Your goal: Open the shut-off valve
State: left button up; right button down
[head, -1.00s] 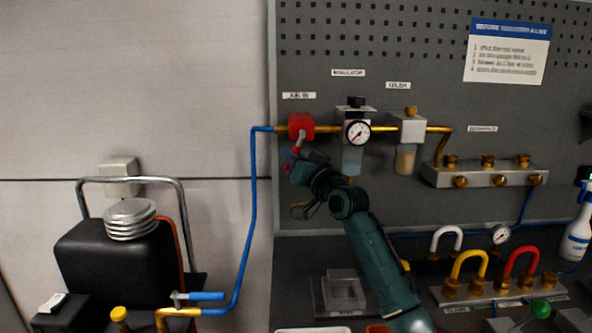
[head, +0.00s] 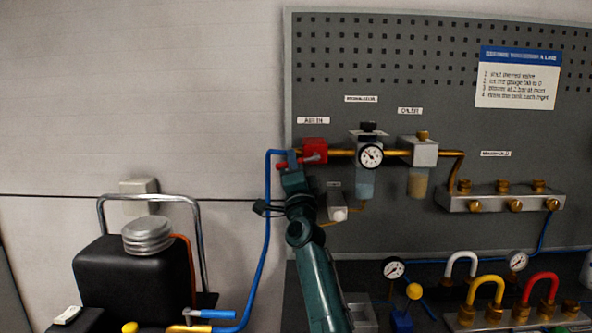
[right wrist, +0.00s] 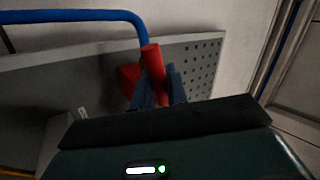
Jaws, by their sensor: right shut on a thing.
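The red shut-off valve (head: 314,147) sits on the dark panel under the AIR IN label, between the blue hose and the brass pipe. Its red lever (head: 314,160) lies roughly level, along the pipe line. In the right wrist view the lever (right wrist: 153,66) stands between the two blue-grey fingers. My right gripper (head: 291,161) is shut on the lever near its left end; its fingertips also show in the right wrist view (right wrist: 160,86). My left gripper is not in view.
The blue hose (head: 267,225) runs down just beside my right gripper. The regulator gauge (head: 370,156) and oiler (head: 418,152) are right of the valve. A black compressor tank (head: 130,280) with a chrome handle stands lower left, near a blue-handled tap (head: 220,314).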

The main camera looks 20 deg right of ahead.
jog(key=shift+a+r+m+g+h, duration=0.1)
jog(key=shift+r+m+g+h, duration=0.15)
jog(key=shift+m+h, duration=0.5)
jog(key=shift+d+r+m+g+h, duration=0.1)
jog(key=shift+r+m+g+h, duration=0.1)
jog(key=shift+m+h, duration=0.6)
jog(key=shift+a+r+m+g+h, duration=0.1)
jog(key=shift+r+m+g+h, duration=0.25)
jog(key=shift+m, duration=0.7)
jog(key=shift+h, duration=0.3)
jog(key=c, duration=1.5)
grip_release()
jog(key=shift+o, duration=0.2)
jog(key=shift+f, duration=0.1)
jog(key=shift+s+f, duration=0.1)
jog(key=shift+f, duration=0.05)
jog(key=b+v, duration=0.2)
jog(key=v, duration=1)
jog(key=shift+s+b, duration=0.3)
jog(key=shift+s, duration=0.05)
jog(key=shift+a+f, duration=0.15)
